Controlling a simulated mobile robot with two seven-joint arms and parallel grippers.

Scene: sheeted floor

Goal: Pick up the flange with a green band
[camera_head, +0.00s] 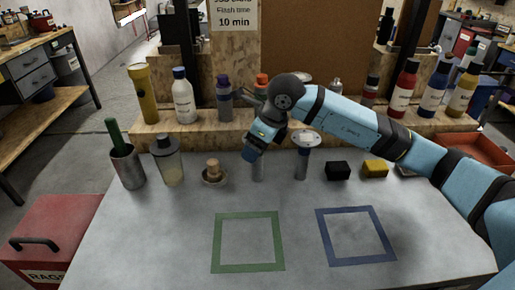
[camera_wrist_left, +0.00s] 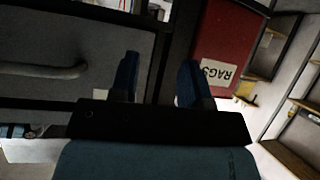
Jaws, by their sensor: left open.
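A flange with a pale round top (camera_head: 306,137) and a bluish band on its stem stands on the grey table. Left of it, a grey stem (camera_head: 258,171) stands under my right gripper (camera_head: 253,154); its top is hidden behind the gripper, and I see no green band on it. My right gripper points down at this stem; I cannot tell whether its fingers close on it. My left gripper (camera_wrist_left: 158,80) is open and empty in the left wrist view, outside the head view.
Green (camera_head: 248,268) and blue (camera_head: 357,260) square outlines mark the clear front table. A tumbler (camera_head: 128,168), a jar (camera_head: 167,165), a small dish (camera_head: 214,180), a black block (camera_head: 338,171) and a yellow block (camera_head: 375,168) stand behind. Bottles line the wooden shelf (camera_head: 205,137). A red rags bin (camera_head: 50,235) stands left.

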